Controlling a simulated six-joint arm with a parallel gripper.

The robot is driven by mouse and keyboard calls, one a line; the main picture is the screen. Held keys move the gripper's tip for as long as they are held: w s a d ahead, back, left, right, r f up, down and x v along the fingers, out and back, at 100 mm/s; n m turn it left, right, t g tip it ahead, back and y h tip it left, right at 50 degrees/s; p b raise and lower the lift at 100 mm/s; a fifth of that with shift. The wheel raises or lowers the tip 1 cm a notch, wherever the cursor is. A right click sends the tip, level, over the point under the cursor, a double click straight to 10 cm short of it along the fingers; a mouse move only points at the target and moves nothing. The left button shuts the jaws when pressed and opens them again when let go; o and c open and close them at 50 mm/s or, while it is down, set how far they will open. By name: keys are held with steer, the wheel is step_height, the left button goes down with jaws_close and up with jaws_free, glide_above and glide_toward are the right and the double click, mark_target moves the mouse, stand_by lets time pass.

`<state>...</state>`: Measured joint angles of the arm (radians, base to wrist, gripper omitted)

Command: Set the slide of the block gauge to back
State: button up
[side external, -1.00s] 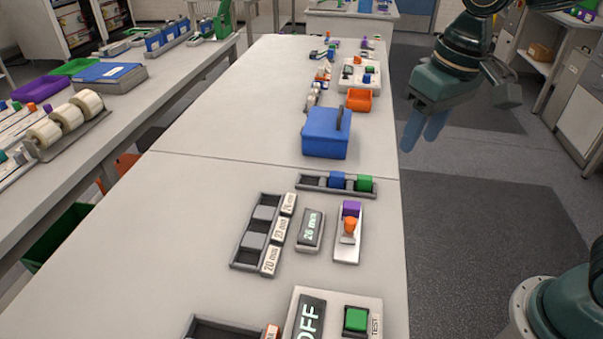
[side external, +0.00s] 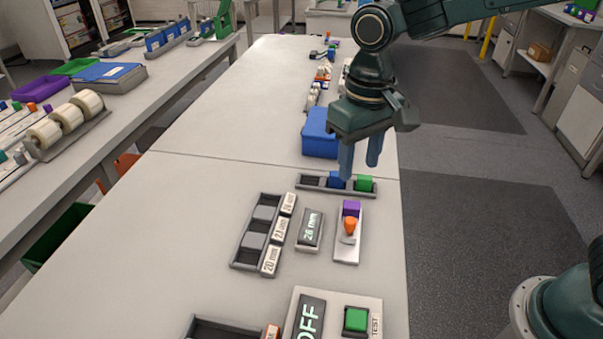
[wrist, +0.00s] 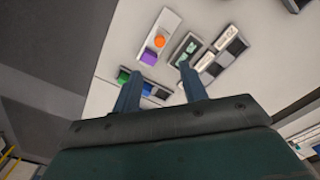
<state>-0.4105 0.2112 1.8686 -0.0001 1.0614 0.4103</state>
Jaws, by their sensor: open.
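The gauge's display (side external: 309,231) shows a millimetre reading, seemingly 26 or 28 mm. Right of it lies a pale plate (side external: 347,254) with an orange knob (side external: 349,226) near its middle and a purple block (side external: 351,208) at its far end; the knob looks like the slide. In the wrist view the orange knob (wrist: 159,41) and purple block (wrist: 148,59) show beyond the fingers. My gripper (side external: 360,168) is open and empty, pointing down above the rail of coloured blocks, behind the plate and apart from it. The wrist view shows both fingers (wrist: 160,69) spread.
A dark rail (side external: 311,181) holds blue and green blocks below my gripper. A grey rack (side external: 245,232) with grey blocks and millimetre labels lies left of the display. A blue box (side external: 318,140) stands behind. A test unit with a green button (side external: 356,320) is in front.

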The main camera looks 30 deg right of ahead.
mark_target(351, 221)
step_height(351, 221, down, 13)
steer(key=shift+f, duration=0.1)
stand_by(0.6)
jaws_close()
